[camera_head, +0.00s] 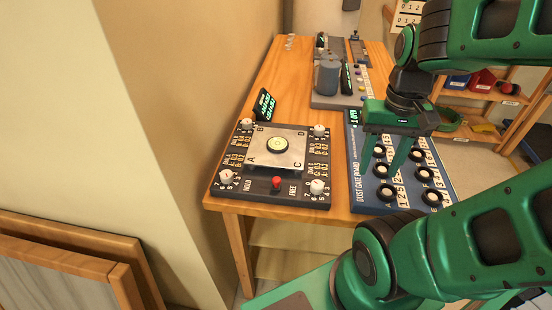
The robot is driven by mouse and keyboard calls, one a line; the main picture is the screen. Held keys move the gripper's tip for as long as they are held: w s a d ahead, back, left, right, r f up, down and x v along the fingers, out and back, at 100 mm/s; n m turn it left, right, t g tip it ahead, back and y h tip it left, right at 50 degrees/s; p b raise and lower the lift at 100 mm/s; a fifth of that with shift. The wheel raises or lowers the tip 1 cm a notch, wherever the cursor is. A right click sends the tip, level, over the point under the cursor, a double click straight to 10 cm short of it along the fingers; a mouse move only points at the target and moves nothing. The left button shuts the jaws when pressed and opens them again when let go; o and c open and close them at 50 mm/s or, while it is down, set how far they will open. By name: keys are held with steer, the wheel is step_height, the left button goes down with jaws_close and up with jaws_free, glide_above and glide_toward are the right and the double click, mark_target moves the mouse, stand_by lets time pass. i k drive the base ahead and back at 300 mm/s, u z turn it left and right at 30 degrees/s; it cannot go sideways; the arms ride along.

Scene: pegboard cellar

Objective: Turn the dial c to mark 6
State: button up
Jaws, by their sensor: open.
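A black board (270,190) lies on the wooden table with a square metal plate (285,140) in its middle, lettered A, B and C. A white dial (317,187) sits at its front right corner, nearest the letter C, with small numbers around it. Its pointer is too small to read. Other white dials sit at the front left (227,177), back left (246,124) and back right (319,131) corners. My gripper (382,163) is open and empty, pointing down over the blue board to the right, apart from the dial by C.
The blue dust gate board (364,190) carries several black-and-white knobs. A red knob (277,183) stands between HOLD and FREE, and a round level (278,144) sits on the plate. A small display (264,104) and grey devices (327,75) stand behind. The wall is close on the left.

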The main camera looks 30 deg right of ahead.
mark_target(316, 187)
steer(key=z, duration=0.05)
steer(key=k, duration=0.5)
steer(key=z, duration=0.65)
steer(key=k, duration=1.05)
steer(key=u, duration=0.75)
steer(key=i, duration=1)
steer(key=z, duration=0.05)
